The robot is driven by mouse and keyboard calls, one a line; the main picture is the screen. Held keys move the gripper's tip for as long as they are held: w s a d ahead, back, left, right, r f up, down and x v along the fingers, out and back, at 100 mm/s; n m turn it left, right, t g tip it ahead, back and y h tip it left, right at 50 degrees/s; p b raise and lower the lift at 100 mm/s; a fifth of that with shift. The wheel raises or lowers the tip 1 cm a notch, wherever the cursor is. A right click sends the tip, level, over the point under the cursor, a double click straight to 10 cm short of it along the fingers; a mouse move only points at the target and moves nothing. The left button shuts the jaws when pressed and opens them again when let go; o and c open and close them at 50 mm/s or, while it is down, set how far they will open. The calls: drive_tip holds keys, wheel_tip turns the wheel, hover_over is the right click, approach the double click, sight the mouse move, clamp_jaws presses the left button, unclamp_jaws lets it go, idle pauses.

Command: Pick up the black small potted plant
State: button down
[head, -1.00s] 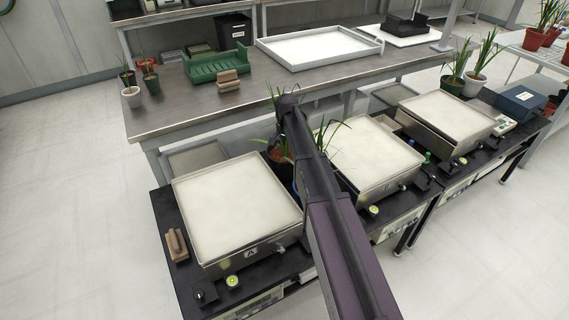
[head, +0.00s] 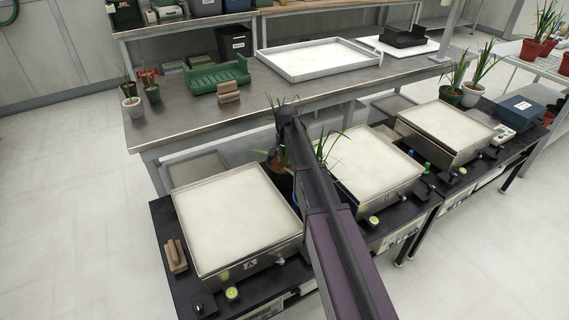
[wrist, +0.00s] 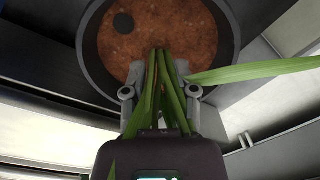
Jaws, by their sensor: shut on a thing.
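The black small potted plant (head: 283,184) is between the left and middle weighing pans, partly hidden behind my arm in the head view. In the wrist view its round dark pot (wrist: 90,48) holds brown soil with a dark round spot. Long green leaves rise between my gripper's fingers, and one leaf reaches out to the right. My gripper (wrist: 160,78) is over the near side of the pot, shut on the plant. The exact contact is hidden by leaves. In the head view the fingers are hidden behind my arm.
The left pan (head: 238,220) and middle pan (head: 375,165) stand close on both sides of the plant. A steel bench (head: 185,115) with a green rack (head: 217,75) and a white tray (head: 320,60) stands behind. Other potted plants (head: 472,94) stand at the right.

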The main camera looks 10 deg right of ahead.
drive_tip(key=shift+r, duration=0.2)
wheel_tip(320, 180, up, 10)
drive_tip(key=p, duration=0.9)
drive_tip(key=shift+f+p, duration=0.25)
drive_tip(key=shift+p, duration=0.15)
drive_tip(key=shift+r, duration=0.1)
idle(0.4)
